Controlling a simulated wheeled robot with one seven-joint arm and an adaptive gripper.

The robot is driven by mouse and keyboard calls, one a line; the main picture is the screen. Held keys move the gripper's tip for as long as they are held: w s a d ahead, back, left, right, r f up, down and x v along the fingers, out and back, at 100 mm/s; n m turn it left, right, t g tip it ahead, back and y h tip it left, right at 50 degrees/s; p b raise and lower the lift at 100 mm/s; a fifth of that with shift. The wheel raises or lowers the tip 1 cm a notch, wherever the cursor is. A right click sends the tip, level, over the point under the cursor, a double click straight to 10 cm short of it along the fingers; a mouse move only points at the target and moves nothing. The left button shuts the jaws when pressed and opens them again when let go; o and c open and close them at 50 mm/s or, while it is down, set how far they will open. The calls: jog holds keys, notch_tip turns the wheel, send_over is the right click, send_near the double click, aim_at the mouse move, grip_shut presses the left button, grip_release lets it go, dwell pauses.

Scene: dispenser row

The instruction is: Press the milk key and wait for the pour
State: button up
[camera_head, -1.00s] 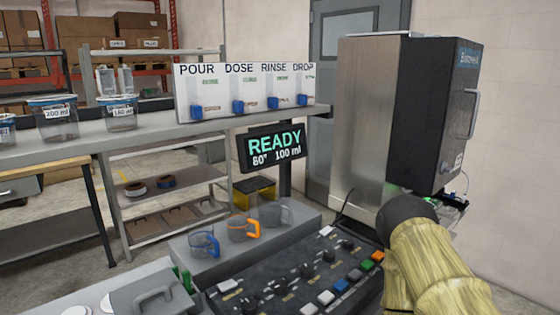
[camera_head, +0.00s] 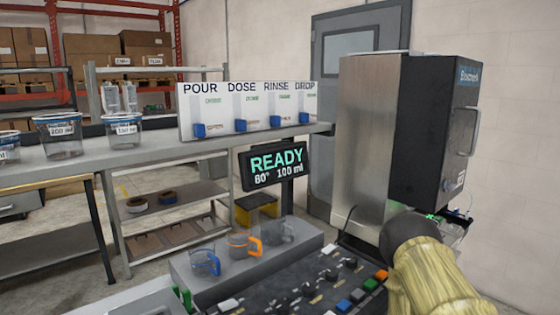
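A dark control panel (camera_head: 290,292) with knobs and a row of coloured keys lies at the bottom of the head view. A display (camera_head: 273,165) above reads READY, 60°, 100 ml. My arm, with a dark joint and a yellowish link, stands right of the keys. My gripper's fingers do not show.
A steel and black machine (camera_head: 365,140) stands behind my arm. Cups, one with a blue handle (camera_head: 205,262) and one with an orange handle (camera_head: 243,244), stand on a grey ledge (camera_head: 200,287). A shelf holds labelled tubs (camera_head: 58,138) and a POUR, DOSE, RINSE, DROP board (camera_head: 222,125).

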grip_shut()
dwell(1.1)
